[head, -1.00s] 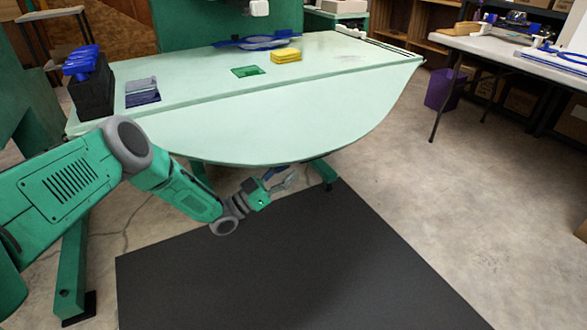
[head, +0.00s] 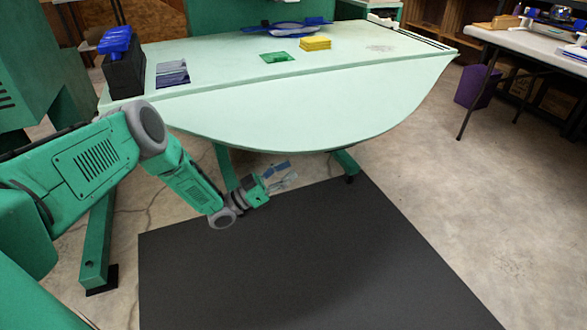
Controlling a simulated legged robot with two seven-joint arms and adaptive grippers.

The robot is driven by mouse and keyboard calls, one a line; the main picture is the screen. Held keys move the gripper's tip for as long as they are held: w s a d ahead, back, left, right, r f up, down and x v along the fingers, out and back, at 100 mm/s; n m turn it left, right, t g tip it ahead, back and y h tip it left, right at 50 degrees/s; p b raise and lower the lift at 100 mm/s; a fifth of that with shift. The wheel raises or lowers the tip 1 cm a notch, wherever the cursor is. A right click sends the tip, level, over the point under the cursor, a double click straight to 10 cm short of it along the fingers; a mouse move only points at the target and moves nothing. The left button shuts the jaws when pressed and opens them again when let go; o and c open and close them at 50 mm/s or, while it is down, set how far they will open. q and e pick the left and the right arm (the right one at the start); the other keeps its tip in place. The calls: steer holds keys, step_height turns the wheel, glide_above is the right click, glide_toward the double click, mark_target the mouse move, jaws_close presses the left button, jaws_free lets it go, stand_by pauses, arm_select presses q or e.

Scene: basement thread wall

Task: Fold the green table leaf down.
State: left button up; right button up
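The green table leaf (head: 310,108) is the pale green half-round front part of the table. It is up, roughly level with the fixed top (head: 215,62), and a straight seam runs between them. My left gripper (head: 284,176) is low in front of the table, below the leaf's curved front edge in the picture and apart from it. Its fingers are spread, with nothing between them. My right gripper is not in view. The leaf's underside and any support are hidden.
On the fixed top are a black holder (head: 124,74) with blue items, yellow pads (head: 314,43), a green packet (head: 278,57) and a dark blue packet (head: 172,73). Green table legs (head: 100,235) stand below. A dark mat (head: 310,260) covers clear floor in front.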

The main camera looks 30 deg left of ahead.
arm_select(q)
steer(key=shift+s+a+f, duration=0.15)
steer(key=shift+s+a, duration=0.1)
stand_by(0.5)
steer(key=v, duration=1.2)
steer(key=shift+f, duration=0.1)
